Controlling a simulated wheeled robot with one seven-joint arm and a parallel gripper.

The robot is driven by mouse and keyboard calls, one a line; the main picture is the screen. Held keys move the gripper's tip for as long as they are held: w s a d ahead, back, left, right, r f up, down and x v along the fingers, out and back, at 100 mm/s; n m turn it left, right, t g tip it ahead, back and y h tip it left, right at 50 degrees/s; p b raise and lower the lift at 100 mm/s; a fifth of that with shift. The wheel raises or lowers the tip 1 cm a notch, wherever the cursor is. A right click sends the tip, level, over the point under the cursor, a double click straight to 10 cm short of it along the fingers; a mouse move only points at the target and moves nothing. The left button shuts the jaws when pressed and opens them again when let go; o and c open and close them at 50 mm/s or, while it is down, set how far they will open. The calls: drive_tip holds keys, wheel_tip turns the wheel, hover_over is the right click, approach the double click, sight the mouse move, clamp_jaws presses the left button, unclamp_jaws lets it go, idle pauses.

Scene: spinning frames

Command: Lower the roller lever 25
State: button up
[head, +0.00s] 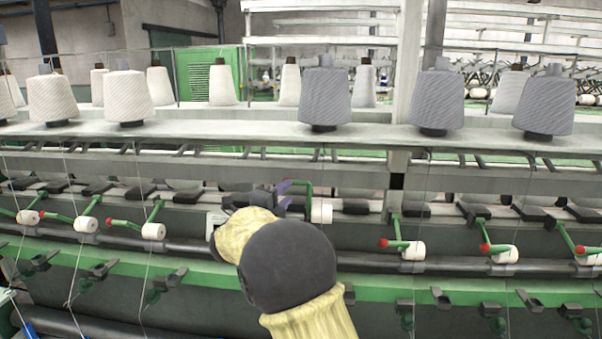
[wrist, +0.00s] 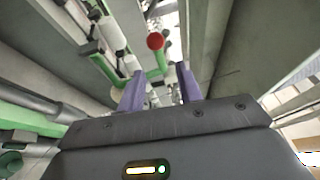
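A green roller lever with a white roller (head: 321,211) is beside my gripper in the head view. Its green arm (head: 309,192) stands higher than the neighbouring levers. Its red knob is hidden in the head view. In the wrist view a red knob (wrist: 155,41) on a green lever (wrist: 161,62) shows ahead, between the lines of the fingers. My gripper (head: 283,190) has purple fingers close to the lever; in the wrist view (wrist: 159,88) they are apart with nothing gripped. I cannot read any number 25.
Other levers with red knobs sit lower, left (head: 110,222) and right (head: 384,243), each with a white roller. Grey yarn cones (head: 325,95) stand on the shelf above. Thin threads hang down. A green rail (head: 380,287) runs below.

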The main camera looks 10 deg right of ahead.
sight(296, 184)
drive_tip(key=p+x, duration=0.4)
drive_tip(key=x, duration=0.4)
drive_tip(key=shift+w+d+r, duration=0.15)
drive_tip(key=shift+w, duration=0.05)
drive_tip(key=shift+w+d, duration=0.2)
drive_tip(key=shift+w, duration=0.1)
drive_tip(key=shift+c, duration=0.4)
clamp_jaws()
